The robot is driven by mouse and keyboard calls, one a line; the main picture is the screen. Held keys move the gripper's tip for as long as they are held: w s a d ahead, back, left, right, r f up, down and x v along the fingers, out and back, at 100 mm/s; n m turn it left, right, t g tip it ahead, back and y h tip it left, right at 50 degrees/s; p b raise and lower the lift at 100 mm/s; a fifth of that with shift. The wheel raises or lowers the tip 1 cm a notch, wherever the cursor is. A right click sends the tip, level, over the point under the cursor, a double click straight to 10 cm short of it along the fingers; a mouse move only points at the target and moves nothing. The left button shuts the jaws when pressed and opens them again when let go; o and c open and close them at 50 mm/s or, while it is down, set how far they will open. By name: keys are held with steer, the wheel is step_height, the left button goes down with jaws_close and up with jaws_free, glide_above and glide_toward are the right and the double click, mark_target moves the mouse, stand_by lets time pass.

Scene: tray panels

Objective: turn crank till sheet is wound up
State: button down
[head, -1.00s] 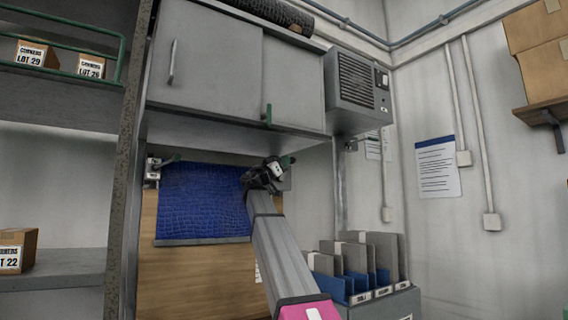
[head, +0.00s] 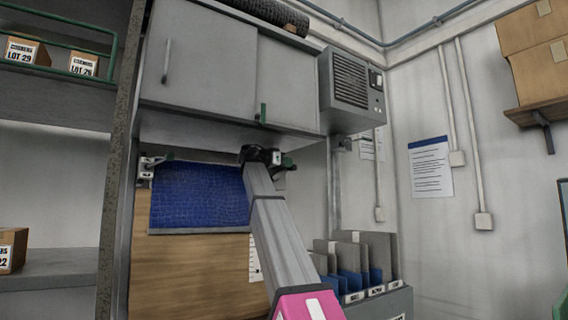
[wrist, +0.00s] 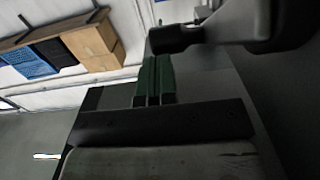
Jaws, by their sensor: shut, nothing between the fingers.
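A blue, scale-textured sheet (head: 200,197) hangs from under the grey cabinet in front of a wooden board, with a grey strip along its lower edge. My gripper (head: 285,162) is at the sheet's upper right corner. In the wrist view my gripper's green fingers (wrist: 154,78) are together with nothing between them. A dark rounded part (wrist: 178,39) lies just beyond the fingertips; it may belong to the crank. The crank's right end is mostly hidden behind my gripper in the head view.
The grey cabinet (head: 205,65) overhangs the work area, with a grey vent box (head: 350,90) at its right. A file rack (head: 375,303) stands low on the right, near my arm. Shelves with boxes are at the left.

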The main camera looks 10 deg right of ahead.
steer(key=shift+w+d+f, duration=0.1)
steer(key=shift+w+d, duration=0.05)
steer(key=shift+d, duration=0.25)
steer(key=shift+w+d+f, duration=0.1)
steer(key=shift+d+f, duration=0.05)
steer(key=shift+d, duration=0.15)
steer(key=shift+a+f, duration=0.1)
steer(key=v, duration=1)
steer(key=shift+a, duration=0.3)
steer(key=shift+s, duration=0.2)
